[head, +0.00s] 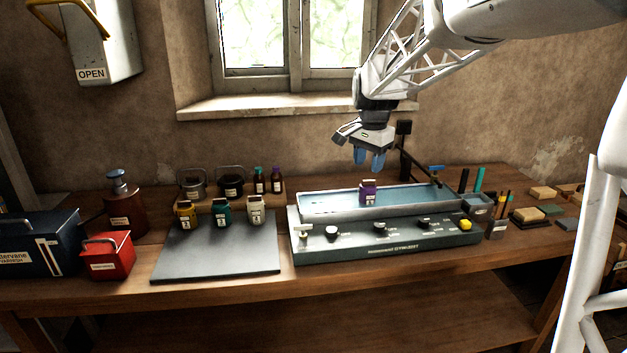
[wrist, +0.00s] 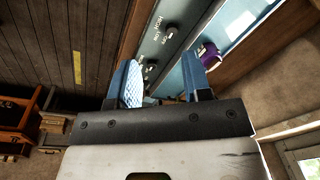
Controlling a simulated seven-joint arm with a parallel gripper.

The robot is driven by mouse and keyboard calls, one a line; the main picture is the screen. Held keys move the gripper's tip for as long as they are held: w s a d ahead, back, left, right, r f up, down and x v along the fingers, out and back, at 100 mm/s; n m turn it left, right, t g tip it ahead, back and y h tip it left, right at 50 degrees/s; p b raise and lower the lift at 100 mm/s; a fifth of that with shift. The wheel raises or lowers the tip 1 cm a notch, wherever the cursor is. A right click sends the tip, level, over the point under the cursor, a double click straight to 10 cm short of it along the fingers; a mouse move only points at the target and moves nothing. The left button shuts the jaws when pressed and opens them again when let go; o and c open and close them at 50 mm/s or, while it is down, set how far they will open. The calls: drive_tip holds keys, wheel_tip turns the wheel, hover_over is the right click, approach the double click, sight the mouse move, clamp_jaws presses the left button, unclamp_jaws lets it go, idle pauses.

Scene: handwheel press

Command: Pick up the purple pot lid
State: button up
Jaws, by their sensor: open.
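A small purple pot (head: 368,193) with a pale label stands upright at the long pale-blue trough of the grey machine in the head view. Its purple lid (head: 369,183) appears to be its top; the seam between them is too small to make out. My gripper (head: 369,161) hangs above the pot, apart from it, with its blue fingers pointing down, open and empty. In the wrist view the purple pot (wrist: 208,54) shows beyond the right finger of my open gripper (wrist: 160,78), partly hidden by it.
The trough (head: 325,208) lies behind a knobbed panel (head: 385,242). A dark post (head: 404,150) stands behind it. Yellow (head: 187,214), teal (head: 221,212) and cream (head: 255,209) pots stand by the grey mat (head: 215,255), whose front is clear. Blocks (head: 528,215) lie right.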

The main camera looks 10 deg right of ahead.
drive_tip(key=w+d+f+m, duration=0.2)
drive_tip(key=w, duration=0.5)
drive_tip(key=w+d+f+m, duration=0.1)
drive_tip(key=w+d+f, duration=0.1)
drive_tip(key=w, duration=0.4)
drive_tip(key=m+g, duration=0.1)
drive_tip(key=m, duration=0.3)
hover_over(369, 180)
wheel_tip(369, 180, down, 6)
drive_tip(key=shift+w+f, duration=0.1)
drive_tip(key=shift+f, duration=0.05)
drive_tip(key=shift+f, duration=1.35)
drive_tip(key=shift+f, duration=2.6)
